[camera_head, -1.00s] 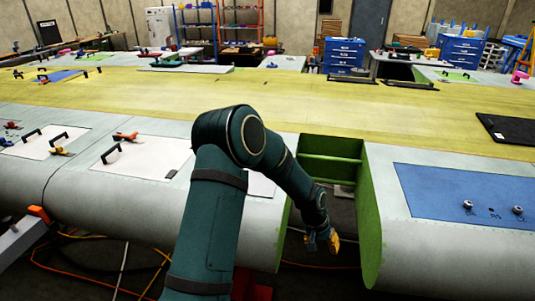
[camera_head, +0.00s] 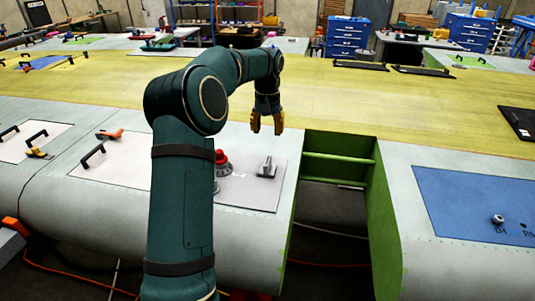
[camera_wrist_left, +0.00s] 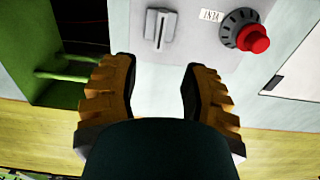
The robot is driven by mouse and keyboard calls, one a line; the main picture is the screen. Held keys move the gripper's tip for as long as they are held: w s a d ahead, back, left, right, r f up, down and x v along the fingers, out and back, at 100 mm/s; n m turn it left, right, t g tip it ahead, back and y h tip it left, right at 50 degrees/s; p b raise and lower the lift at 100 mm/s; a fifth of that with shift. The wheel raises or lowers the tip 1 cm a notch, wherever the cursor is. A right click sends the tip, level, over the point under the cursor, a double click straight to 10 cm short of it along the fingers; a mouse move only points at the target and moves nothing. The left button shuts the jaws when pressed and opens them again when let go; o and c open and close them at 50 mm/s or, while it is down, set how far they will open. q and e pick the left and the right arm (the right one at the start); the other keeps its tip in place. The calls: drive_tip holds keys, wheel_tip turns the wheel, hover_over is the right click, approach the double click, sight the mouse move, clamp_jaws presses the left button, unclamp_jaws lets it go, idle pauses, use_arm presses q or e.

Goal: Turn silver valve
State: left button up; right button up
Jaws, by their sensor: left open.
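The silver valve (camera_head: 267,168) is a small grey lever-shaped handle on a light grey panel (camera_head: 250,195) on the wing, left of the green-walled gap. It also shows at the top of the left wrist view (camera_wrist_left: 160,28). My left gripper (camera_head: 266,126) points down with its yellow fingers apart and empty. In the head view it appears above and beyond the valve, not touching it. In the left wrist view the open fingers (camera_wrist_left: 158,72) lie on either side below the valve in the picture. My right gripper is not in view.
A red knob on a dark dial (camera_head: 221,160) sits left of the valve, partly behind my arm. A small white label (camera_wrist_left: 210,15) lies between them. A green-walled open gap (camera_head: 335,155) is to the right. A blue panel (camera_head: 480,200) lies beyond it.

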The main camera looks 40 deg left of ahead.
sight(267, 160)
use_arm(q)
wheel_tip(267, 160, down, 13)
drive_tip(key=shift+a+f, duration=0.1)
drive_tip(key=shift+f, duration=0.05)
idle(0.5)
clamp_jaws()
